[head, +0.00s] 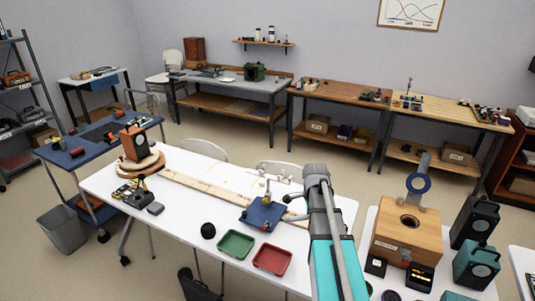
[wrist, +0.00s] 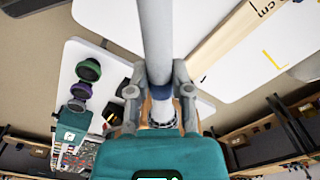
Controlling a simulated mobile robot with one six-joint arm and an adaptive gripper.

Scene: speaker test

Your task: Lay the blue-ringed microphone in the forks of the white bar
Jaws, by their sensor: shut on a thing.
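In the wrist view my gripper (wrist: 160,92) has its two grey fingers closed around a long grey shaft (wrist: 155,35). I take it for the microphone, with a mesh-like end partly hidden by my teal housing; its blue ring is not clear. In the head view my arm reaches over the right end of the white table, and the jaws are hard to make out. Small pale uprights (head: 267,188) stand on that table beyond the wooden ruler; I cannot tell whether they are the forks of the white bar.
The long white table (head: 185,215) bears a wooden ruler (head: 205,192), a blue stand (head: 262,217), a green tray (head: 235,245) and a red tray (head: 272,260). On the right, a wooden cabinet (head: 405,240) has a blue ring (head: 419,174) above it. Dark speakers stand beside it.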

